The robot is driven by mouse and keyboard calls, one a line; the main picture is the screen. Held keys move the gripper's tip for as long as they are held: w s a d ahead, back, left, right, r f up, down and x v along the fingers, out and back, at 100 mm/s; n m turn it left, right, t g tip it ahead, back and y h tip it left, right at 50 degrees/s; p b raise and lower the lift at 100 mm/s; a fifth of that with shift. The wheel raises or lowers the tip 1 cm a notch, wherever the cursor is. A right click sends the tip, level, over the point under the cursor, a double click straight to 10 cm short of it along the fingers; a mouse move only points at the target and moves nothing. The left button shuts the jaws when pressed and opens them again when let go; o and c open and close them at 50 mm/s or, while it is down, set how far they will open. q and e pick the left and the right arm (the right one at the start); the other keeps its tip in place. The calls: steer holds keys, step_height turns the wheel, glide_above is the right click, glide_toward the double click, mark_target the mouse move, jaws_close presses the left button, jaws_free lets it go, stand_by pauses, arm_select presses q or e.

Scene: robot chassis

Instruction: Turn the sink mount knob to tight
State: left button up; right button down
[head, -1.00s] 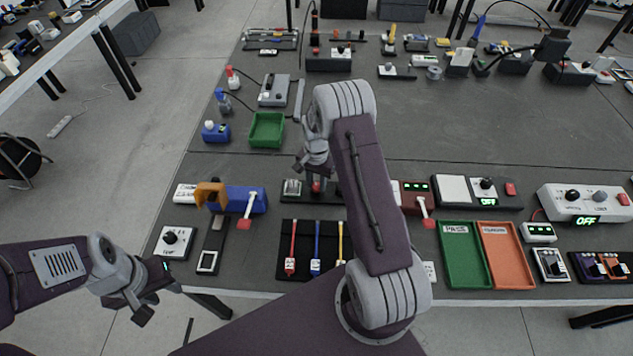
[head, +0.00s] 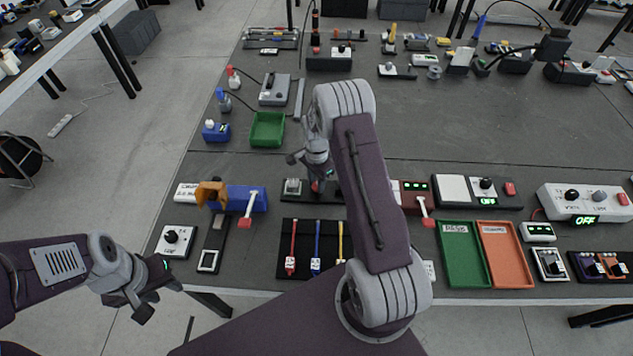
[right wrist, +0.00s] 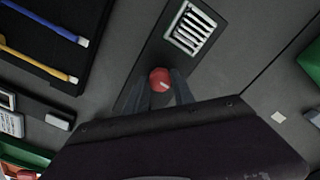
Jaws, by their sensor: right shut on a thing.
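The red sink mount knob (right wrist: 159,80) has a pale mark on its top in the right wrist view. It stands on a dark base beside a finned silver heat sink (right wrist: 190,28). My right gripper (right wrist: 161,88) is shut on the knob, one finger on each side. In the head view the knob (head: 317,187) shows small beneath my right gripper (head: 317,181), and the heat sink (head: 292,187) is just left of it. My right arm hides part of the base. My left gripper (head: 152,302) hangs off the table's front left, empty; its jaw opening is unclear.
A black mat (head: 302,268) with red, blue and yellow tools lies in front of the knob. A blue block (head: 240,198) with an orange piece stands to the left. Green (head: 461,277) and orange (head: 508,275) trays lie to the right.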

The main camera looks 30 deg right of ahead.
steer(key=shift+r, duration=0.1)
steer(key=c, duration=1.1)
jaws_free()
steer(key=shift+o, duration=0.2)
step_height(320, 180, up, 9)
steer(key=shift+b, duration=0.3)
